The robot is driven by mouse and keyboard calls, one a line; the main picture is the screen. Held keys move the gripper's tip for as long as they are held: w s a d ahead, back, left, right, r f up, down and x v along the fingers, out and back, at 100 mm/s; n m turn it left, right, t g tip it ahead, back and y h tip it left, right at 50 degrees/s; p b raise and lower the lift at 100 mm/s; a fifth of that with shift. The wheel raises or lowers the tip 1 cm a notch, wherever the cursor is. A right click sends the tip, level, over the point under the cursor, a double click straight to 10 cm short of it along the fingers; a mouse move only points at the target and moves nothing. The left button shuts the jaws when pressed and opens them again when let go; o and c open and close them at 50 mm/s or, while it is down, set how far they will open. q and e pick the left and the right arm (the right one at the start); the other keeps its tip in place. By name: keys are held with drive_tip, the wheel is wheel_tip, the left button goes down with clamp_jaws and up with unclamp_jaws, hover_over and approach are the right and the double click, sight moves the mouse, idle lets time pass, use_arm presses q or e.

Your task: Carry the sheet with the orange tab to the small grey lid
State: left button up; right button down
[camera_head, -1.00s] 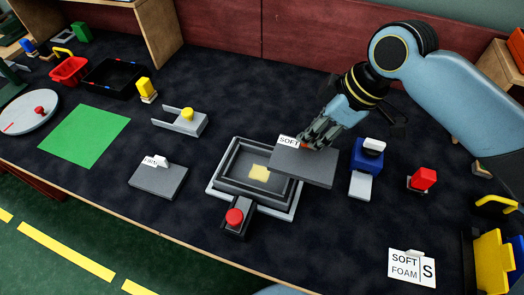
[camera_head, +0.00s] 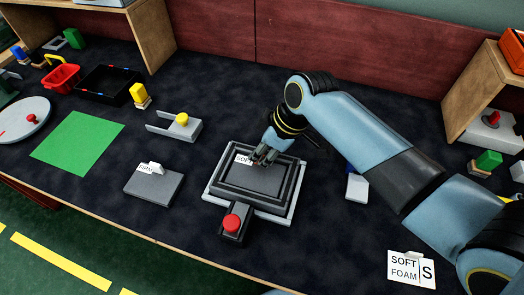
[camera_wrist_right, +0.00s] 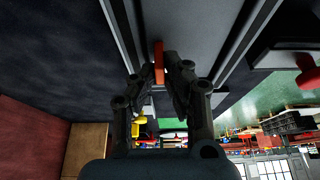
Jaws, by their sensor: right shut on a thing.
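The dark grey sheet (camera_head: 262,181) with the SOFT label lies over the opening of the black-rimmed tray (camera_head: 225,187), seemingly within its rim. Its orange tab (camera_wrist_right: 158,62) stands between the fingers in the right wrist view. My right gripper (camera_head: 263,156) is shut on this tab at the sheet's far edge; it also shows in the right wrist view (camera_wrist_right: 160,70). Whether the sheet rests on the tray or hangs just above it, I cannot tell. No thing is clearly recognisable as the small grey lid. My left gripper is out of view.
A red knob (camera_head: 231,222) sits at the tray's front. The FIRM sheet (camera_head: 153,186) and a grey bracket with a yellow knob (camera_head: 182,119) lie to the left. A small white-topped block (camera_head: 357,187) is to the right. A SOFT FOAM card (camera_head: 411,268) stands at front right.

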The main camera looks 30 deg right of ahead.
drive_tip(key=shift+f, duration=0.15)
drive_tip(key=c, duration=1.4)
unclamp_jaws()
drive_tip(key=p+v, duration=0.1)
drive_tip(key=v, duration=1.1)
